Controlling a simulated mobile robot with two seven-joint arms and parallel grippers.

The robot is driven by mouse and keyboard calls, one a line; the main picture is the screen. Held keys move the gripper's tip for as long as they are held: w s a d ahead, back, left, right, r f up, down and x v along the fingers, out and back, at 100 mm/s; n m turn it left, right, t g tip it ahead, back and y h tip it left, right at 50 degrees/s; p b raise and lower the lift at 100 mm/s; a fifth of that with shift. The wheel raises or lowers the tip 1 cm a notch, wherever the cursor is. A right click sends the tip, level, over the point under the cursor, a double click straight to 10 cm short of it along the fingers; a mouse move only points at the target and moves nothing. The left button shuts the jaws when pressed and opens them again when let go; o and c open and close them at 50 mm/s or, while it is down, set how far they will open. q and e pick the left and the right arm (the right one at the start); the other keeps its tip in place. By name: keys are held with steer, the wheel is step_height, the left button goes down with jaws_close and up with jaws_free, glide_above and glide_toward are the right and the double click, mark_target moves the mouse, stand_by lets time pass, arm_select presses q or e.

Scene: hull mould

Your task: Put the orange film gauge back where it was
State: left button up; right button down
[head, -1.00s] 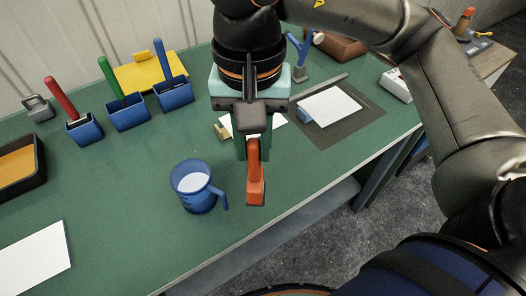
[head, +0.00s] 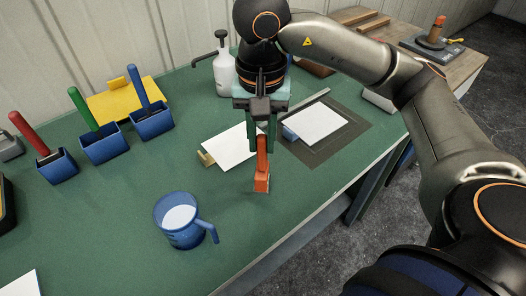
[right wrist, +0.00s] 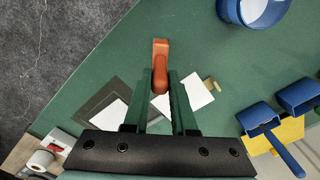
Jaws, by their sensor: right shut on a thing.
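My right gripper (head: 262,143) is shut on the orange film gauge (head: 262,178), which hangs upright below the fingers. The gauge (right wrist: 160,48) also shows between the two green fingers in the right wrist view. It is over the green bench top, just in front of a white panel (head: 228,146) and left of the dark mat (head: 350,145). I cannot tell whether its foot touches the bench. My left gripper is not in view.
A blue mug (head: 177,233) with white contents stands front left. Blue holders (head: 105,147) with coloured-handled tools and a yellow tray (head: 118,100) are at the back left. A white pump bottle (head: 224,72) is behind the gripper. Bare bench lies between mug and gauge.

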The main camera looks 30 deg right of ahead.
steer(key=shift+w+d+f, duration=0.2)
steer(key=shift+w+f, duration=0.1)
steer(key=shift+f, duration=0.1)
steer(key=f, duration=0.3)
steer(key=shift+w+d+f, duration=0.15)
steer(key=shift+d, duration=0.1)
steer(key=shift+f+b, duration=0.45)
steer(key=shift+b, duration=0.05)
steer(key=c, duration=0.7)
jaws_free()
steer(key=shift+r, duration=0.1)
steer(key=shift+c, duration=0.2)
step_height(320, 180, up, 8)
steer(key=p, duration=0.1)
steer(key=shift+p, duration=0.4)
